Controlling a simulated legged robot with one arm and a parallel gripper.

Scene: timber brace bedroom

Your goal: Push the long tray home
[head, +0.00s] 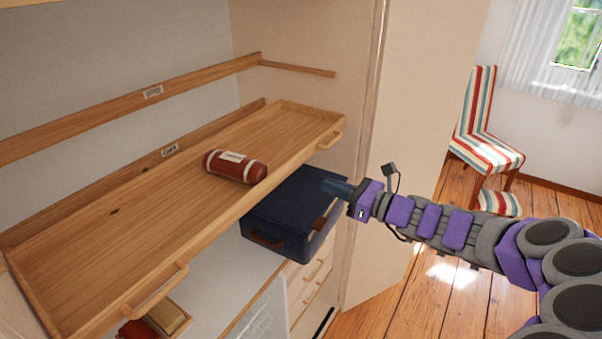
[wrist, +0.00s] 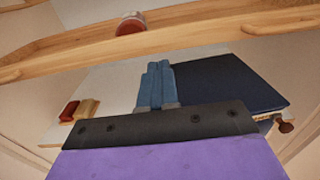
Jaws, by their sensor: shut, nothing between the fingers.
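The long wooden tray (head: 110,212) sits at the lower rail of the cupboard, its front edge standing out at an angle across the view. It has a near-left handle (head: 157,292) and a far-right handle (head: 333,138). A dark red roll with a pale label (head: 235,166) lies on it. My gripper (head: 328,186) is shut and empty, apart from the tray, just in front of and below its right part. In the wrist view my blue fingers (wrist: 156,70) point at the tray's front edge (wrist: 175,42); the right handle (wrist: 278,22) shows there.
A dark blue case (head: 290,215) stands below the tray, behind my gripper in the picture. An empty upper rail (head: 120,104) runs along the back. Small red and tan items (head: 155,322) lie below the tray's left end. A striped chair (head: 484,140) stands far right.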

